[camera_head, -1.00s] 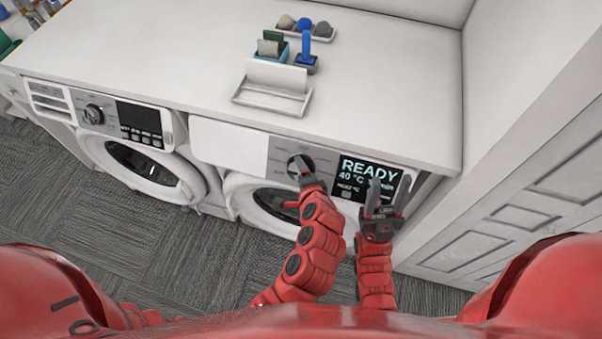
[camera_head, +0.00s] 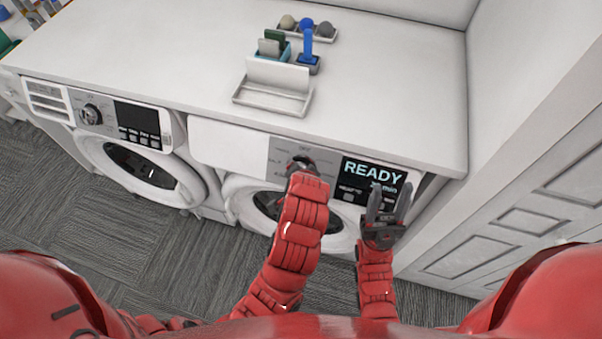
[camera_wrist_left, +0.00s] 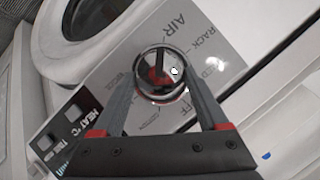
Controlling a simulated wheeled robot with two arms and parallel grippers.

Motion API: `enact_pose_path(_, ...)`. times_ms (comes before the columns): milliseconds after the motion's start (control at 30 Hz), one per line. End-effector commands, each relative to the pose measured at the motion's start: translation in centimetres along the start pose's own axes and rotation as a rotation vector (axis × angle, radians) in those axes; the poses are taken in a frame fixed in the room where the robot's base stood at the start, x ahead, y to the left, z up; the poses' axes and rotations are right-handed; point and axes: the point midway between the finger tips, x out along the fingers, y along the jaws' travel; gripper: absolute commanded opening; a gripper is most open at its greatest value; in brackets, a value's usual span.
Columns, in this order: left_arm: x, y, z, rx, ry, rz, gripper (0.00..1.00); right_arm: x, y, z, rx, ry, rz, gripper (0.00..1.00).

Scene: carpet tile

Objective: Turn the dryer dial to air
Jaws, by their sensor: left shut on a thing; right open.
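The dryer dial (camera_head: 302,163) is a round chrome knob on the grey panel of the right-hand machine. In the left wrist view the dial (camera_wrist_left: 161,76) sits between the two fingers of my left gripper (camera_wrist_left: 161,82), which is shut on it. Printed words ring it; "AIR" (camera_wrist_left: 180,27) reads clearly above it. I cannot tell which word the dial points to. In the head view my red left wrist hides most of that gripper. My right gripper (camera_head: 388,208) is open and empty, in front of the display (camera_head: 371,180), which reads "READY".
A similar machine with its own dial (camera_head: 91,114) stands to the left. The white counter top (camera_head: 180,70) holds a white tray (camera_head: 272,99), a teal holder with cards and a blue-handled item. A white panelled cabinet (camera_head: 510,225) stands close on the right.

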Motion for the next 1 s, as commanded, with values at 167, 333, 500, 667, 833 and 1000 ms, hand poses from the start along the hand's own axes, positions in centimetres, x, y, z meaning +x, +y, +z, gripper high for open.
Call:
enact_pose_path(167, 0.1, 0.1, 0.2, -0.009, -0.005, 0.008, 0.21, -0.1, 0.0, 0.0, 0.000, 0.000, 0.000, 0.50)
enact_pose_path(333, 0.1, 0.1, 0.2, -0.009, -0.006, 0.009, 0.21, -0.1, 0.0, 0.0, 0.000, 0.000, 0.000, 0.50)
enact_pose_path(500, 0.1, 0.1, 0.2, -0.008, -0.006, 0.009, 0.82, -0.1, 0.0, 0.0, 0.000, 0.000, 0.000, 0.50)
enact_pose_path(667, 0.1, 0.1, 0.2, -0.009, -0.004, 0.008, 1.00, -0.1, 0.0, 0.0, 0.000, 0.000, 0.000, 0.50)
enact_pose_path(833, 0.0, 0.1, 0.1, -0.009, -0.003, 0.007, 1.00, 0.0, 0.0, 0.0, 0.000, 0.000, 0.000, 0.50)
enact_pose_path(1000, -1.6, -0.2, -0.1, -0.007, -0.001, 0.005, 1.00, 1.2, 0.1, -0.2, 0.000, 0.000, 0.000, 0.50)
